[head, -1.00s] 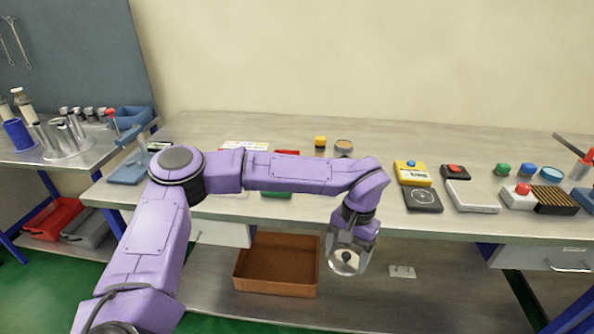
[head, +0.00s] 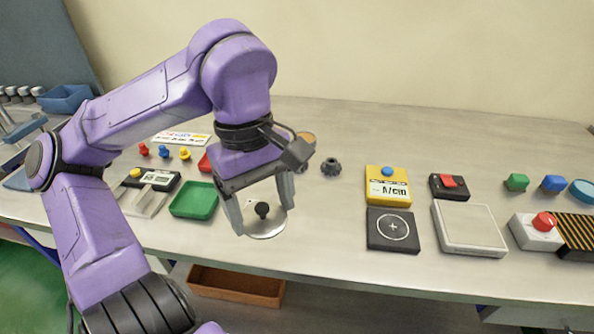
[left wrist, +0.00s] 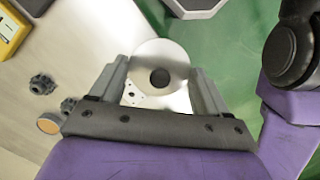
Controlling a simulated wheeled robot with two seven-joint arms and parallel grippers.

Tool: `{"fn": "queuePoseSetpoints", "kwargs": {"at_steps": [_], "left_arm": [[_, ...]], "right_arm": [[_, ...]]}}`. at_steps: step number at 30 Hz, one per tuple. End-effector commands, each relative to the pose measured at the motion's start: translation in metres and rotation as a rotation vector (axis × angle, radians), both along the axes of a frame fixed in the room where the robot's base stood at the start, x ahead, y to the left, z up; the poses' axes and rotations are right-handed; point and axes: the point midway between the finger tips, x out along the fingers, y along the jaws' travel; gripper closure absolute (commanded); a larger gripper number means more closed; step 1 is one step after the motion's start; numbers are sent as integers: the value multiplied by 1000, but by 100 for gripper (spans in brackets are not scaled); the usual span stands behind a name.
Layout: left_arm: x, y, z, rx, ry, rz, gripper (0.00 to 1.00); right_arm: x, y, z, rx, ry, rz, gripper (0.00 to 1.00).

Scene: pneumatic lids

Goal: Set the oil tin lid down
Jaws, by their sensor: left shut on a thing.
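The oil tin lid is a round, shiny metal disc with a black knob (head: 263,210). My left gripper (head: 264,208) is shut on the lid, one finger on each side of it. In the head view the lid appears over the front part of the bench. In the left wrist view the lid (left wrist: 170,52) sits between the fingers (left wrist: 160,76), with the bench edge and green floor behind it. I cannot tell its exact height. My right gripper is not in view.
The bench (head: 330,225) is bare right of the lid. A green tray (head: 193,200) lies to its left. A dark knob-like part (head: 331,167) stands behind. A brown bin (head: 235,286) is below.

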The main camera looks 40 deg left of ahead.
Motion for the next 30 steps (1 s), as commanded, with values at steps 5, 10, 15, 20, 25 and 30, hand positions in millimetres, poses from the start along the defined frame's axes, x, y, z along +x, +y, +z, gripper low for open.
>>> {"fn": "queuePoseSetpoints", "kwargs": {"at_steps": [5,10,15,20,25,30], "left_arm": [[44,-1,-19,4,10,10,53],[92,-4,-49,3,12,11,53],[120,-7,-83,2,6,9,53],[131,-8,-96,2,3,7,53],[134,-9,-124,0,5,5,53],[134,-9,-130,0,1,6,53]], "right_arm": [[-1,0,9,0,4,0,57],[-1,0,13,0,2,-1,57],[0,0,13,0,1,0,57],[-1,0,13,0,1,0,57],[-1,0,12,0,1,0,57],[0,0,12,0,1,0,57]]}}
